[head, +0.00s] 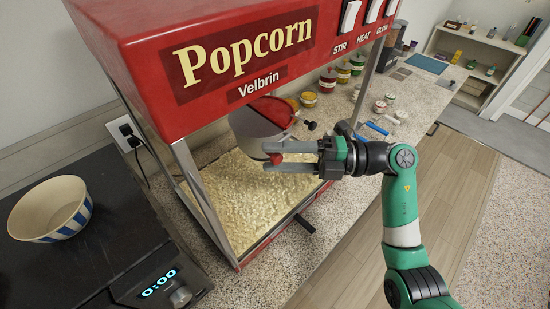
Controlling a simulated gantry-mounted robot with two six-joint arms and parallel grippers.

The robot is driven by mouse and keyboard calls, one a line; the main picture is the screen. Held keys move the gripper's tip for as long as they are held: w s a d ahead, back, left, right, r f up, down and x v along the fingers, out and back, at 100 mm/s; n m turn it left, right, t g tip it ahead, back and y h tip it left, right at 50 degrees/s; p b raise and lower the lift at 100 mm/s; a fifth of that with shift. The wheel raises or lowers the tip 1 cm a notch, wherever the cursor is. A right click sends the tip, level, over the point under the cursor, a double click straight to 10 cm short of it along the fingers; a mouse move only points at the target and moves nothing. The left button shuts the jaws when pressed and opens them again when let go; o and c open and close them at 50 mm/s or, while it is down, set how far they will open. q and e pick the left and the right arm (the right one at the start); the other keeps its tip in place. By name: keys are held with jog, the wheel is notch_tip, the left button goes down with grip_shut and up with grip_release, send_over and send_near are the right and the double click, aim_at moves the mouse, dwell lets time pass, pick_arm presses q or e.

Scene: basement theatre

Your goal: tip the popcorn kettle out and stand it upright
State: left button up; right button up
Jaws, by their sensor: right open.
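The popcorn kettle (252,129) is a grey metal pot inside the red popcorn machine, held above a bed of popcorn (240,190). A red part (275,109) shows at its upper right. I cannot tell how far the kettle is tilted. My right gripper (272,158) reaches in from the right, just below the kettle. It is open, with a red knob (277,158) at its fingertips; whether they touch it is unclear. The gripper and the machine's red top hide parts of the kettle. My left gripper is not in view.
The machine's metal corner posts (190,172) and red top (150,75) frame the opening. A striped bowl (50,210) stands on a black scale-like unit with a display at left. Several jars and tins (327,82) stand on the speckled counter behind. Open floor lies at right.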

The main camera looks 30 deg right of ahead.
jog(key=shift+w+a, duration=0.15)
jog(key=shift+a, duration=0.15)
jog(key=shift+c, duration=0.2)
grip_shut()
dwell(1.1)
